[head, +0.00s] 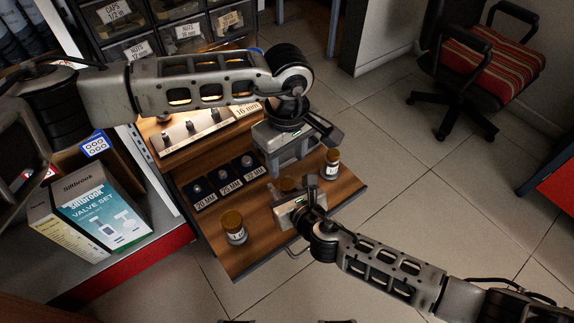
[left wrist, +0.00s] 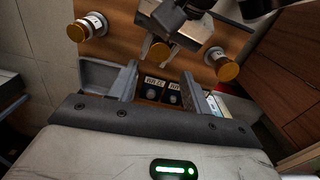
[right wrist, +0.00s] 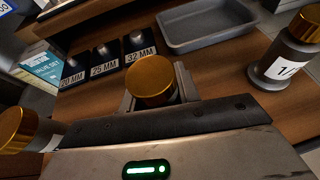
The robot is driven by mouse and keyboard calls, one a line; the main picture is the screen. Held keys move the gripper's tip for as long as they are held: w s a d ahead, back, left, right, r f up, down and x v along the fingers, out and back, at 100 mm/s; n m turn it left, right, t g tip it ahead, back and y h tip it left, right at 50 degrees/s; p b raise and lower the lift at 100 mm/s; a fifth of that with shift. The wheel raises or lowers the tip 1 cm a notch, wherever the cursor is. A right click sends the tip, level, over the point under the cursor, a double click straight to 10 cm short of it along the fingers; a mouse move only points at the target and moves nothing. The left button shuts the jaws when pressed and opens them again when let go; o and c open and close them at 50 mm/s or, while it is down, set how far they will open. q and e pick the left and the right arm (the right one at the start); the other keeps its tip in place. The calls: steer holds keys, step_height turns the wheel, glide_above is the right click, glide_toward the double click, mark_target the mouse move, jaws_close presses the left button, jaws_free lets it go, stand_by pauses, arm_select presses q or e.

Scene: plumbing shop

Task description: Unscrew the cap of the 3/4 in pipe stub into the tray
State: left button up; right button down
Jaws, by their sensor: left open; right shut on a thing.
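Three stubs with brass caps stand on a wooden shelf. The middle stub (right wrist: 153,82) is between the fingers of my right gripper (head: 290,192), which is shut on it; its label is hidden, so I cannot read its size. The cap looks seated on top. The grey tray (right wrist: 205,25) lies behind it in the right wrist view, empty where visible. In the head view my left gripper (head: 290,158) hangs over the tray area and hides most of it. The left gripper, also in the left wrist view (left wrist: 160,88), is open, with nothing between its fingers.
A capped stub (head: 235,230) stands front left; another (head: 331,165), its label partly reading "1/" in the right wrist view, stands right. Blocks marked 20, 25 and 32 MM (head: 228,180) line the left. A valve set box (head: 95,215) stands farther left. Both arms are close together.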

mark_target(287, 184)
arm_select(q)
steer(key=shift+r+m, duration=0.15)
steer(key=shift+m, duration=0.15)
steer(key=shift+f, duration=3.85)
steer(key=c, duration=1)
steer(key=n, duration=0.3)
steer(key=o, duration=1.1)
